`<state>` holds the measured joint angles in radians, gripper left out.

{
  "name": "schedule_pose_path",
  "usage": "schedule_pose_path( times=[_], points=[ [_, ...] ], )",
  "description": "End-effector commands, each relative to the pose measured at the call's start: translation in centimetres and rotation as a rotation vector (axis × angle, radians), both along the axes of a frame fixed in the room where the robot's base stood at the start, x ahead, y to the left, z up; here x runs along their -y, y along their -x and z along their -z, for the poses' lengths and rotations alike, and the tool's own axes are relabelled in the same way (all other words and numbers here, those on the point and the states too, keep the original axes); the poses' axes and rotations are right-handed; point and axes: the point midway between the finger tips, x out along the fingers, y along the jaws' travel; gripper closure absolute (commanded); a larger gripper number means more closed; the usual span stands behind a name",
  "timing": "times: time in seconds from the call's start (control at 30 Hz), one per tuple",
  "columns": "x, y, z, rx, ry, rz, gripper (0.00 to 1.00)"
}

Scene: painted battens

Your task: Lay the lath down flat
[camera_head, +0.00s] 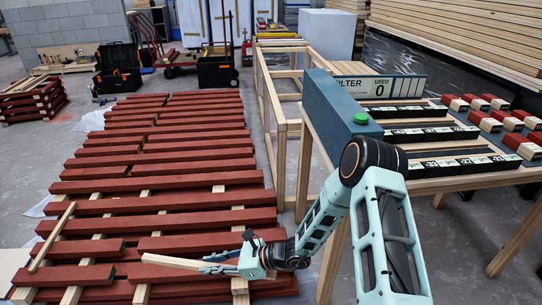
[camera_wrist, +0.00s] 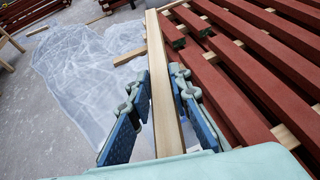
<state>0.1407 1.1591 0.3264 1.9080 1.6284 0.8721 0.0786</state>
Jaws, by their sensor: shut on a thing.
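The lath is a pale, bare wooden strip (camera_head: 178,263). In the head view it sticks out to the left from my gripper (camera_head: 226,268), over the red battens at the near end of the stack. In the wrist view the lath (camera_wrist: 161,60) runs lengthwise away from me between the two blue finger pads of my gripper (camera_wrist: 157,95). My gripper is shut on it. The lath looks close to level, but I cannot tell whether its underside touches the red battens (camera_head: 165,216).
Another pale strip (camera_head: 53,237) lies slantwise at the stack's left edge. Clear plastic sheeting (camera_wrist: 85,75) lies on the floor beside the stack. A wooden table (camera_head: 437,183) with black and red-ended blocks stands right, with a blue-grey box (camera_head: 338,112) on its edge.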

Motion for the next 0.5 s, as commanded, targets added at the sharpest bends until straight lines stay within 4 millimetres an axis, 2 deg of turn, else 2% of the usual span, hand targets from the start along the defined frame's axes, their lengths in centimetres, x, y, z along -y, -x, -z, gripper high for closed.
schedule_pose_path(
  times=[0.03,0.2,0.33,0.5],
  points=[
    [1.9,-1.4,-1.8,0.007,0.001,0.032,1.0],
    [8.0,-4.4,-6.9,0.008,0.001,0.122,1.0],
    [13.0,-5.7,-10.7,0.007,0.002,0.195,1.0],
    [19.7,-6.1,-15.4,0.006,0.003,0.294,1.0]
  ],
)
